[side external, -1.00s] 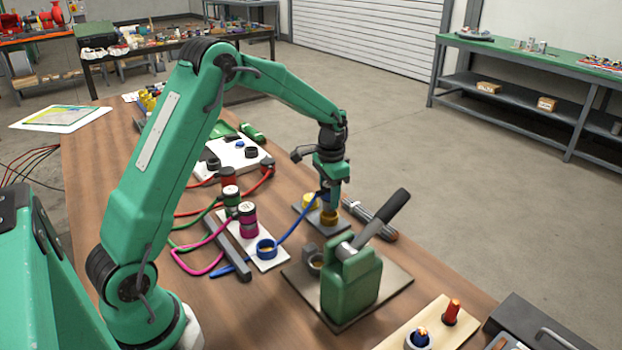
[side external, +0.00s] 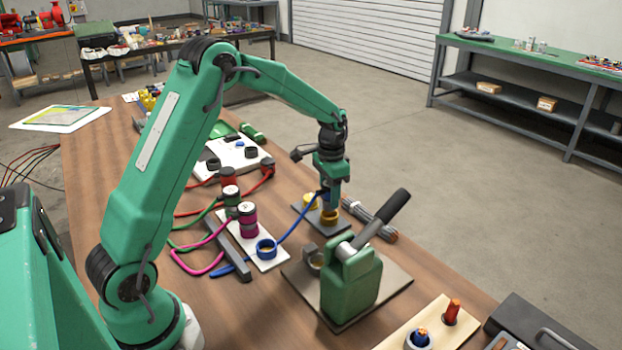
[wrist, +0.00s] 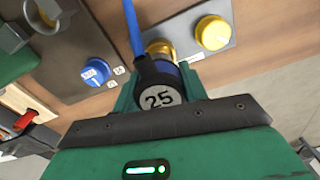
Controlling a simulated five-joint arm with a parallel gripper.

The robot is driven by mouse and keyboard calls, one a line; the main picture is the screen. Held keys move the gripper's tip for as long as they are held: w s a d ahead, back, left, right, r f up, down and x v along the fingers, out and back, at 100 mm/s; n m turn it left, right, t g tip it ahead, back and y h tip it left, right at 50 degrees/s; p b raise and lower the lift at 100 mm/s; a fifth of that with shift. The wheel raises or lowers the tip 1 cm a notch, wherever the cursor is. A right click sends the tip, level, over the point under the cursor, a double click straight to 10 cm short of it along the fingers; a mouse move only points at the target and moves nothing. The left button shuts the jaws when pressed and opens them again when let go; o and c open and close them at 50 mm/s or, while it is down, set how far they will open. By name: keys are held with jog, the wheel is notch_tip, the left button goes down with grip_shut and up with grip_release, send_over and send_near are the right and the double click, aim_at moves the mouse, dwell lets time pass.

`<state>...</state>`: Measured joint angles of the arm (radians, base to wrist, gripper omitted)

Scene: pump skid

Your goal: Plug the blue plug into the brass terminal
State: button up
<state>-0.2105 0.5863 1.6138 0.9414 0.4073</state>
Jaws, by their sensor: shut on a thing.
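My gripper (side external: 330,190) is shut on the blue plug (side external: 328,203), which hangs upright below the jaws. In the wrist view the plug (wrist: 165,88) shows a dark collar, a grey cap marked 25 and a blue cable (wrist: 133,27). The brass terminal (side external: 329,217) stands on a dark plate just below the plug. It also shows partly in the wrist view (wrist: 159,47), behind the plug. The plug's lower end is hidden, so I cannot tell whether it touches the terminal.
A yellow cap (wrist: 213,32) sits beside the terminal on the same plate. A green hand press (side external: 350,285) with a dark lever stands close in front. A white strip (side external: 257,240) with coloured fittings lies to the left. Cables cross the table there.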

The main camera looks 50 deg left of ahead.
aim_at(329, 202)
jog(key=shift+f, duration=1.7)
dwell(1.0)
jog(key=o, duration=1.3)
jog(key=shift+c, duration=0.2)
jog(key=shift+r, duration=0.1)
notch_tip(329, 202, up, 7)
jog(key=shift+r, duration=0.3)
jog(key=shift+r, duration=0.1)
